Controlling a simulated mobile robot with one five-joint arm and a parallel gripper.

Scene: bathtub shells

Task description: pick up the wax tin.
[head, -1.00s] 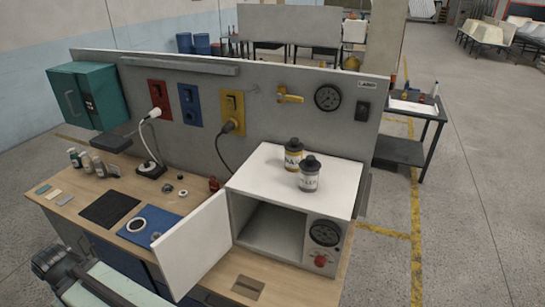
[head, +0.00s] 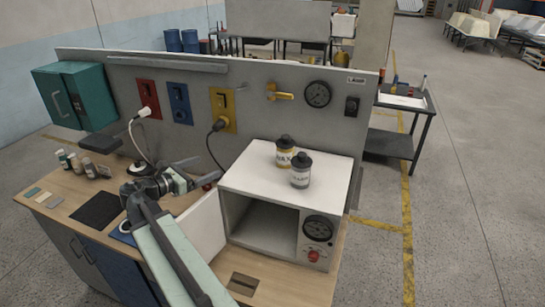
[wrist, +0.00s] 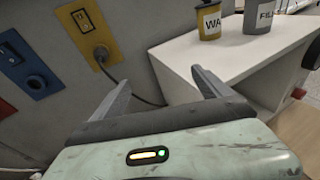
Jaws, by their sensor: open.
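The wax tin (head: 285,152) is a yellow can with a black lid and a pale WAX label. It stands upright on top of the white oven (head: 262,182). In the wrist view the wax tin (wrist: 209,24) shows at the top, cut off by the frame edge. My gripper (head: 203,171) is open and empty, left of the oven and apart from the tin. In the wrist view my gripper (wrist: 161,80) has its fingers spread, with the panel and a black cable beyond them.
A grey tin (head: 301,172) with a black lid stands close beside the wax tin, to its right and nearer. The oven door (head: 203,228) hangs open at the left. An upright panel (head: 345,125) with sockets and a gauge rises behind. The oven top's right side is clear.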

